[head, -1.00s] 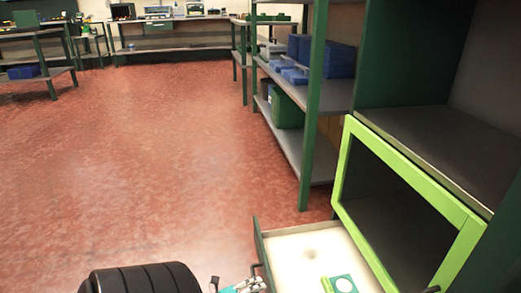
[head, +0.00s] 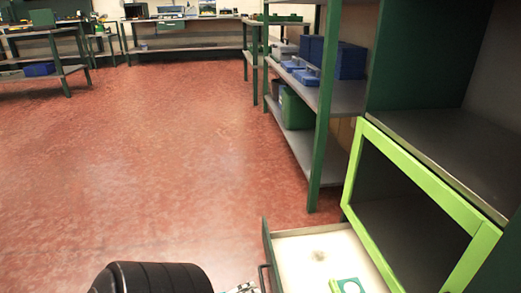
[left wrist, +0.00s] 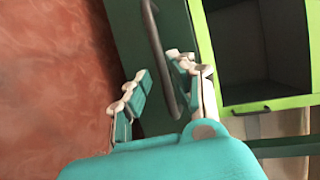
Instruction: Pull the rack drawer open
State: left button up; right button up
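The rack drawer (head: 312,248) stands pulled out at the bottom right of the head view, its pale inside showing. Its dark bar handle (head: 264,278) is on the drawer's left-hand front. In the left wrist view the handle (left wrist: 160,45) runs down the dark green front, between the two fingers of my left gripper (left wrist: 160,82). The fingers are apart; the right finger is close to the bar, and I cannot tell whether it touches. My left gripper (head: 243,288) shows only partly at the bottom edge of the head view. My right gripper is not in view.
A green and white item (head: 347,285) lies in the drawer. A bright green framed door (head: 420,170) is above it on the rack. Shelves with blue boxes (head: 350,62) stand behind. The red floor (head: 170,160) to the left is clear.

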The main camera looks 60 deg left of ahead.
pick_arm(q)
jog(key=s+r, duration=0.1)
jog(key=s, duration=0.5)
jog(key=shift+s+r, duration=0.15)
jog(key=shift+s, duration=0.2)
jog(key=shift+s, duration=0.1)
